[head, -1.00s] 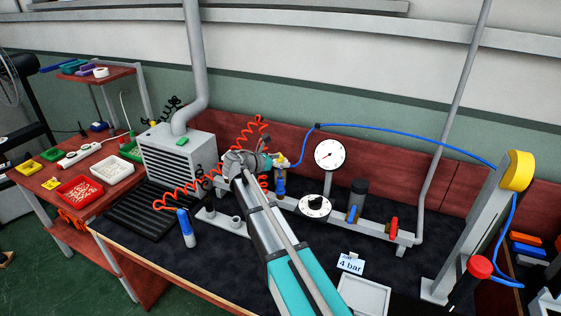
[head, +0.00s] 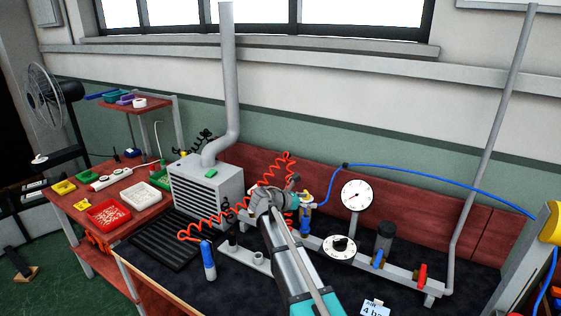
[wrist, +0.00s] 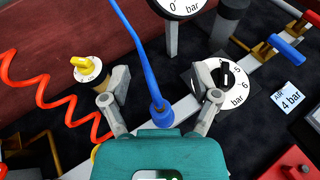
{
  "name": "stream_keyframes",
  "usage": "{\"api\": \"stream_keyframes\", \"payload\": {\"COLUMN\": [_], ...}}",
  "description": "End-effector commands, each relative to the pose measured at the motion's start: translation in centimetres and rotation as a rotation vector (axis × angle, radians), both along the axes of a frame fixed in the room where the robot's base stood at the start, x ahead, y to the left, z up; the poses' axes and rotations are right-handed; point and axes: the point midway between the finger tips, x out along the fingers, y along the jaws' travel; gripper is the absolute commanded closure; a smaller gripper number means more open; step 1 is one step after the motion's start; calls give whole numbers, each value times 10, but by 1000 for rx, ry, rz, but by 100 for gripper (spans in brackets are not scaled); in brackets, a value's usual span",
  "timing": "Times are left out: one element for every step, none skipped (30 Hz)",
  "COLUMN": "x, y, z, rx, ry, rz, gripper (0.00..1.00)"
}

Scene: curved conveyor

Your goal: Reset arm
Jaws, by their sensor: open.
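My gripper (wrist: 160,82) is open in the wrist view, with a grey finger on each side. A blue hose (wrist: 136,45) runs down between the fingers to a blue fitting (wrist: 157,106) close to the teal gripper body. I cannot tell whether the fingers touch it. In the head view my arm reaches over the bench, and its end hides most of the gripper beside a yellow-topped blue fitting (head: 305,205) on the pipe.
The dark bench (head: 190,285) carries a dial gauge (head: 356,195), a white knob dial (head: 339,248), a red valve (head: 420,274) and a grey vent box (head: 207,190). A blue-handled tool (head: 208,260) hangs on a red coil hose (head: 203,231). Part bins stand on the left table.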

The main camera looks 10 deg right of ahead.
Motion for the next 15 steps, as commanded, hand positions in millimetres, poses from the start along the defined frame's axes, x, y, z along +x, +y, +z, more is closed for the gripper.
{"api": "stream_keyframes", "payload": {"x": [-7,-11,-16,-21,-27,-35,-42,-49,-59,-67,-75,-85,-93,-101,-112], "y": [-3,-5,-8,-10,-13,-16,-19,-21,-23,-25,-27,-29,-30,-31,-31], "z": [-2,-3,-6,-9,-12,-16,-19,-22,-27,-31,-35,-40,-44,-47,-52], "rx": [25,46,78,107,138,183,220,259,314,356,399,457,498,538,592], "ry": [-14,-28,-47,-63,-82,-111,-133,-158,-190,-216,-242,-277,-302,-327,-360], "rz": [-13,-25,-42,-58,-76,-105,-129,-156,-195,-226,-259,-306,-343,-381,-433], "gripper": [21,21,21,21,21,21,21,21,21,21,21,21,21,21,21]}}
